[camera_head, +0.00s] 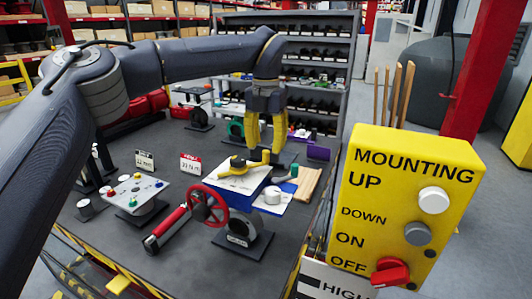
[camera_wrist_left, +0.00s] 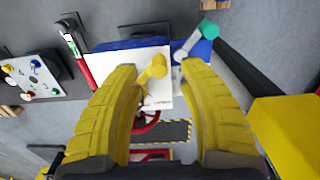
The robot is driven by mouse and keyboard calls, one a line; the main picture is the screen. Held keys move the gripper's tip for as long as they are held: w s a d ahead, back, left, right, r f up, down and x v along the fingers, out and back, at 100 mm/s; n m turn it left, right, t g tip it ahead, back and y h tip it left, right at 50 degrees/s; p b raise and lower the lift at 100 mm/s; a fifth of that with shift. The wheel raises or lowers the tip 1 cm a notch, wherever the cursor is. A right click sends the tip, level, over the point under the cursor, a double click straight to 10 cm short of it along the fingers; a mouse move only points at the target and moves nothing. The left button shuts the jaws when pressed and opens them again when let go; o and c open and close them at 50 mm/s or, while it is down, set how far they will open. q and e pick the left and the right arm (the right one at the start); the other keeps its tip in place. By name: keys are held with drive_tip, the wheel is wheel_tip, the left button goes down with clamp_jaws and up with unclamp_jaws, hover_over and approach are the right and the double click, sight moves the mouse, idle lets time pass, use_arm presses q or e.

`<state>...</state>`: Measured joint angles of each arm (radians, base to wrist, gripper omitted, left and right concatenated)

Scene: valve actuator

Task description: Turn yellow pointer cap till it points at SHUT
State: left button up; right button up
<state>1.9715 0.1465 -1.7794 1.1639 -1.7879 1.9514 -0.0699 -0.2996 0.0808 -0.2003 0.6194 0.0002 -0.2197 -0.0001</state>
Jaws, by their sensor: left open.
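The yellow pointer cap (camera_head: 246,164) sits on a white plate (camera_head: 236,182) on top of a blue box (camera_head: 262,183) on the bench. In the left wrist view the cap (camera_wrist_left: 152,70) shows as a round knob with an arm slanting down to the left. Small lettering on the plate's lower right is too small to read, so I cannot tell which word is SHUT. My left gripper (camera_head: 265,148) is open and empty, pointing down above the cap. In the left wrist view its yellow fingers (camera_wrist_left: 158,66) stand on either side of the cap, apart from it.
A green-ended handle (camera_head: 288,175) is right of the cap. A red handwheel (camera_head: 207,205) stands in front of the box. A white panel with coloured buttons (camera_head: 137,193) is at left. A yellow MOUNTING control box (camera_head: 400,200) stands at right.

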use_arm(q)
wheel_tip(320, 180, up, 9)
drive_tip(key=shift+f, duration=0.2)
idle(0.5)
